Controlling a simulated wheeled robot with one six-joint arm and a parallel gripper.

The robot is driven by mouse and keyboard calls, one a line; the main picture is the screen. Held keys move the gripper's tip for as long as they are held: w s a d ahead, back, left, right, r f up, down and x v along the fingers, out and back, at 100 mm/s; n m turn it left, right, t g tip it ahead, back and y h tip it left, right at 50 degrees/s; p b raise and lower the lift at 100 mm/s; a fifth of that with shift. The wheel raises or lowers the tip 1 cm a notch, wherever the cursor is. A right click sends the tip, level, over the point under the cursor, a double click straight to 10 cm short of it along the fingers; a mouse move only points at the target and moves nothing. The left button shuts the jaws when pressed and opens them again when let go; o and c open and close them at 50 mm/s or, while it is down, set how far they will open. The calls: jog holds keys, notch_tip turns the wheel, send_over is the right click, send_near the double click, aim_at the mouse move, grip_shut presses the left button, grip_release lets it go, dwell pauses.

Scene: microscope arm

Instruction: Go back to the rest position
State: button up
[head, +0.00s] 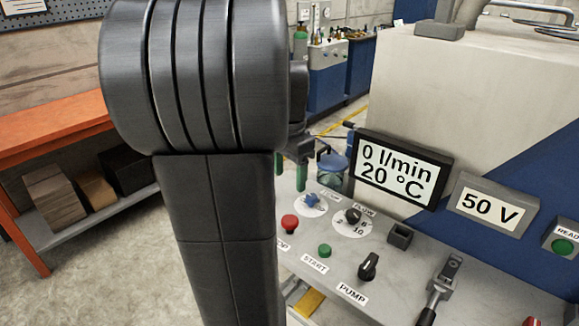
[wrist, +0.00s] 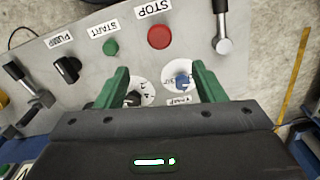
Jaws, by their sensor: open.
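My gripper (head: 290,170) is mostly hidden behind my arm in the head view; its green fingers show above the far left part of the control panel (head: 385,290). In the wrist view my gripper (wrist: 158,78) is open, its two green fingers spread apart with nothing held between them. The blue knob (wrist: 183,80) shows near the right finger and the black flow knob (wrist: 133,98) near the left finger. I cannot tell how high the fingers are above the panel.
The panel bears a red stop button (head: 290,223), a green start button (head: 324,250), a black pump knob (head: 368,266) and a lever (head: 438,288). Displays read 0 l/min, 20 °C (head: 398,171) and 50 V (head: 490,206). An orange bench (head: 55,130) stands left; open floor (head: 110,270) lies before it.

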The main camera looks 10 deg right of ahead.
aim_at(289, 219)
jog(key=shift+r, duration=0.7)
notch_tip(289, 219, down, 14)
jog(key=shift+f+b, duration=0.1)
jog(key=shift+b, duration=0.2)
jog(key=shift+f+b, duration=0.3)
jog(key=shift+b, duration=0.05)
jog(key=shift+r, duration=0.1)
